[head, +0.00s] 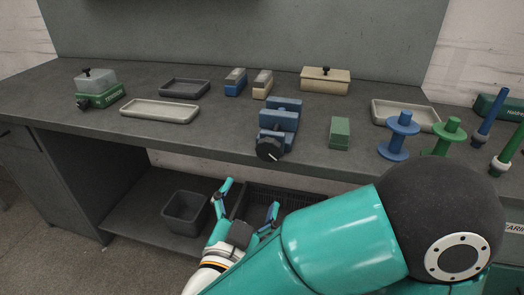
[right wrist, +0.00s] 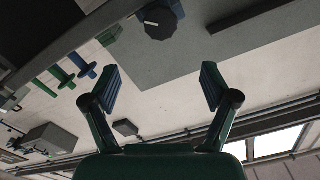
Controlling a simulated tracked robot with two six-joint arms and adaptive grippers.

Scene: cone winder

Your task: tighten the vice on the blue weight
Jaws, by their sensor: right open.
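The blue vice (head: 279,118) stands at the front of the grey bench, with its black knob (head: 269,149) facing the front edge. The knob has a pale mark; it also shows at the top of the right wrist view (right wrist: 160,22). Blue blocks sit close together at the vice; I cannot tell which is the blue weight and which are jaws. My right gripper (head: 249,199) is open and empty, below and in front of the bench edge, apart from the knob. Its spread fingers show in the right wrist view (right wrist: 160,87). My left gripper is not in view.
A green block (head: 340,133) stands right of the vice, with blue (head: 398,136) and green (head: 442,138) spools beyond. Two small blocks (head: 249,83) and a beige box (head: 325,80) stand behind. Trays lie left and right. A grey bin (head: 186,213) is on the lower shelf.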

